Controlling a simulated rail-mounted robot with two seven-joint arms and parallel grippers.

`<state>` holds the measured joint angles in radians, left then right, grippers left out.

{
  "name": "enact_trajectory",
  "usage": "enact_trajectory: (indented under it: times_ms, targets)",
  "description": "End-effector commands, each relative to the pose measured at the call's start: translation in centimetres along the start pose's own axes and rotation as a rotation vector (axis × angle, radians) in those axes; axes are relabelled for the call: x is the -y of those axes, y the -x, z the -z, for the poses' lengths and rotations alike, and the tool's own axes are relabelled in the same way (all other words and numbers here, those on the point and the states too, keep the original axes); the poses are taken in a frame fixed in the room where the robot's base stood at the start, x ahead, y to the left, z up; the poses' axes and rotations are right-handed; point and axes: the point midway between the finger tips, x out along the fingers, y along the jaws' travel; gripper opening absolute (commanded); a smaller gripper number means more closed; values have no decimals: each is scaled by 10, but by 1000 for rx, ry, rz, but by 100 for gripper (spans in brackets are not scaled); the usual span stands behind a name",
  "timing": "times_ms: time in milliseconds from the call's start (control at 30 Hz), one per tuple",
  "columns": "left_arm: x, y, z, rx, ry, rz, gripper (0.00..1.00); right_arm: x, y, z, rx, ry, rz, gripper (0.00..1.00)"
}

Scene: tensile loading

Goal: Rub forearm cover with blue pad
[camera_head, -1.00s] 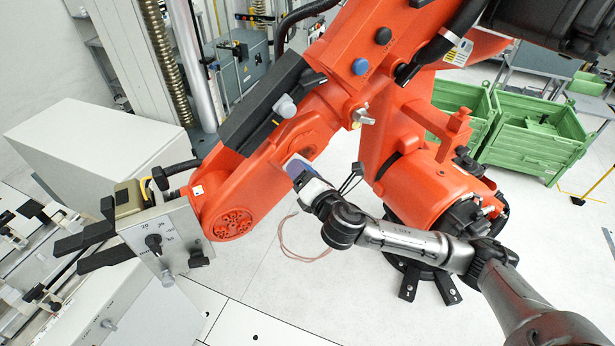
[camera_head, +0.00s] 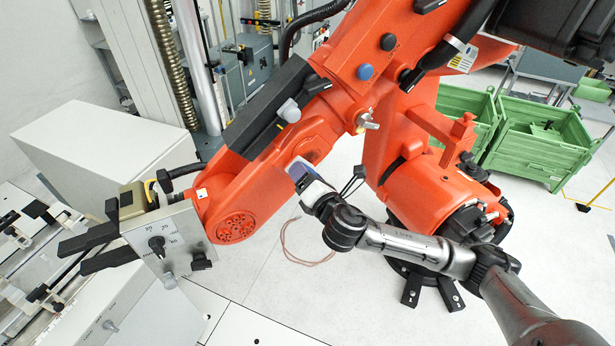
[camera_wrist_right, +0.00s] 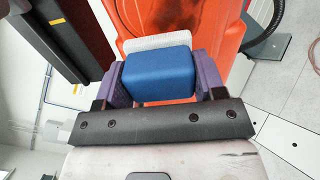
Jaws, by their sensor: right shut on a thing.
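The orange robot's forearm cover (camera_head: 262,178) runs diagonally across the middle of the head view. It also fills the top of the right wrist view (camera_wrist_right: 205,28). My right gripper (camera_head: 303,178) is at the cover's lower right side. In the right wrist view, my right gripper (camera_wrist_right: 160,82) is shut on the blue pad (camera_wrist_right: 158,75), with a purple finger on each side. A pale strip shows at the pad's far edge, facing the orange surface. I cannot tell whether the pad touches the cover. My left gripper is not in view.
A grey plate with a dial (camera_head: 165,243) and black jaws are at the forearm's end. A black box (camera_head: 268,108) lies along the forearm. Green crates (camera_head: 535,140) stand at the back right. A thin cable loop (camera_head: 300,250) lies on clear floor.

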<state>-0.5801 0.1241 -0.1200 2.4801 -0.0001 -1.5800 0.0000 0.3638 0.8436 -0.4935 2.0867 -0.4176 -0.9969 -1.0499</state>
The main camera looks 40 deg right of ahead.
Motion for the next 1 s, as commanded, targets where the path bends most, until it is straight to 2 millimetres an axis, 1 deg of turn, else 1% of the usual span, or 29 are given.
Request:
enact_trajectory:
  times_ms: [267,767,1000]
  targets:
    - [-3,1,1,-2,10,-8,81,0,-6,0,1,-1,0,45]
    - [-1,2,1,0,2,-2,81,0,-15,0,0,0,-1,45]
    - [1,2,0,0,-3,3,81,2,-14,-3,1,1,0,45]
